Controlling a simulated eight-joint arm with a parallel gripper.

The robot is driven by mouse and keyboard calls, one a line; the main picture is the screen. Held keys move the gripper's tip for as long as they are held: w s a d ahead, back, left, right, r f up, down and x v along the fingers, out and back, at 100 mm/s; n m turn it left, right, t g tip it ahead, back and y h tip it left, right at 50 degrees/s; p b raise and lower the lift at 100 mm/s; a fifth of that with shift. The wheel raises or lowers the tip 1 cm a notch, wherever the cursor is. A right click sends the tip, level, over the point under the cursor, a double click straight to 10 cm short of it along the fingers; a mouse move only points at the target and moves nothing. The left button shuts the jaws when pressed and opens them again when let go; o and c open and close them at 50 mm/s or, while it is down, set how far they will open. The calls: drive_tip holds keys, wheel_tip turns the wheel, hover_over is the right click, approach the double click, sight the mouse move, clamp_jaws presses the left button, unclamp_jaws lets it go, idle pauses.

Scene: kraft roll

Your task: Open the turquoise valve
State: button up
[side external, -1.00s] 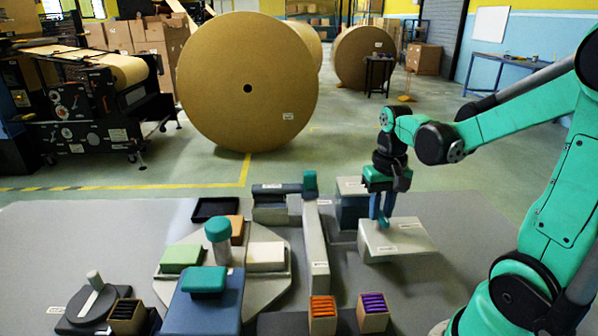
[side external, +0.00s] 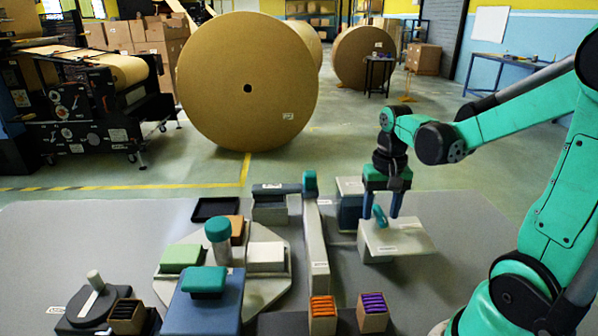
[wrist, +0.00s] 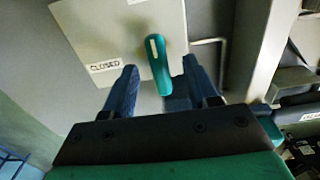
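The turquoise valve is a small rounded lever (side external: 379,215) on top of a pale box (side external: 408,238) right of centre. In the wrist view the lever (wrist: 158,64) stands out from the pale panel, with a label reading CLOSED (wrist: 104,66) to its left. My gripper (side external: 381,210) points down over the box, its two blue fingers spread with the lever between them in the side view. In the wrist view the open fingers (wrist: 161,76) lie on either side of the lever's near end, with gaps showing; I see no clear contact.
A long pale divider (side external: 317,250) with a turquoise piece on its far end stands left of the box. A blue-grey block (side external: 348,212) is close behind it. Two small bins (side external: 322,313) (side external: 372,311) stand in front. Grey table (side external: 470,225) to the right is clear.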

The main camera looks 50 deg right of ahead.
sight(381, 213)
drive_tip(key=shift+r, duration=0.15)
drive_tip(key=shift+r, duration=2.7)
drive_tip(key=w+a+n+t, duration=0.1)
drive_tip(key=a+n+t, duration=0.1)
drive_tip(key=a+n, duration=0.1)
drive_tip(key=w+a+n+t, duration=0.1)
drive_tip(key=a+n+t, duration=0.1)
drive_tip(key=a, duration=0.4)
drive_tip(key=w+a+n+t, duration=0.1)
drive_tip(key=a+n+t, duration=0.2)
drive_tip(key=a+n, duration=0.1)
drive_tip(key=shift+a+f, duration=0.25)
